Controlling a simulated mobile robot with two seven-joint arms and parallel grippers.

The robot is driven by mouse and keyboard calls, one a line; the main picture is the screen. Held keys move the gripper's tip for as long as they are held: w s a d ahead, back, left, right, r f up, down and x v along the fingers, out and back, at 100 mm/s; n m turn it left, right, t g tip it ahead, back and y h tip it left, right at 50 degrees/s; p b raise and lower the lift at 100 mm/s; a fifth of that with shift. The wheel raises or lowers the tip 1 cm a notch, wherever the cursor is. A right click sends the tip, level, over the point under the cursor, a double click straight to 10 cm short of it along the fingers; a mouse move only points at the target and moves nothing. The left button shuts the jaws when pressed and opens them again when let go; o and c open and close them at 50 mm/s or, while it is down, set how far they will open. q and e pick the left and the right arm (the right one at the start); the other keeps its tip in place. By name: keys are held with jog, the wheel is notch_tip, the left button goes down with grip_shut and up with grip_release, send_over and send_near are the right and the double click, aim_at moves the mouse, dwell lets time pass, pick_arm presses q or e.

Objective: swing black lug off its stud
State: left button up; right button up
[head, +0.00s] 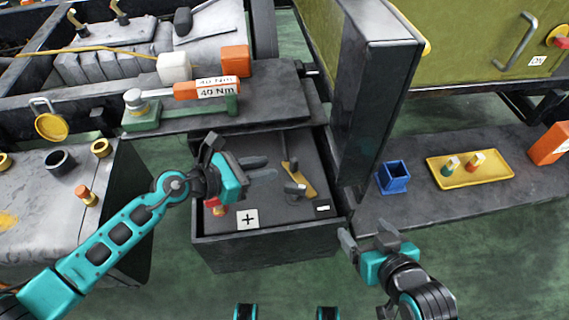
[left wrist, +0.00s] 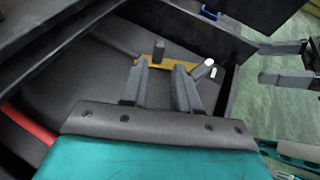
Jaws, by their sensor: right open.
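The battery (head: 265,205) sits in a dark tray, with a "+" label at its front left and a "−" label at its front right. A black lug (head: 295,188) lies by a yellow strip (head: 304,181) near the "−" label; the strip also shows in the left wrist view (left wrist: 180,62). The stud under the lug cannot be made out. My left gripper (head: 262,168) is open and empty over the battery, left of the lug. In the left wrist view its fingers (left wrist: 161,88) point towards the strip. My right gripper (head: 366,236) is open and empty, right of the tray's front corner.
A dark upright post (head: 372,105) stands right of the tray. An orange "40 Nm" tool (head: 207,89) rests on the shelf behind. A blue cup (head: 393,177) and a yellow tray (head: 469,168) are on the right bench. A red cap (head: 216,206) is near the "+" label.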

aim_at(291, 163)
pick_arm(q)
jog(key=b+x, duration=0.1)
jog(key=x, duration=0.6)
grip_shut()
dwell(0.4)
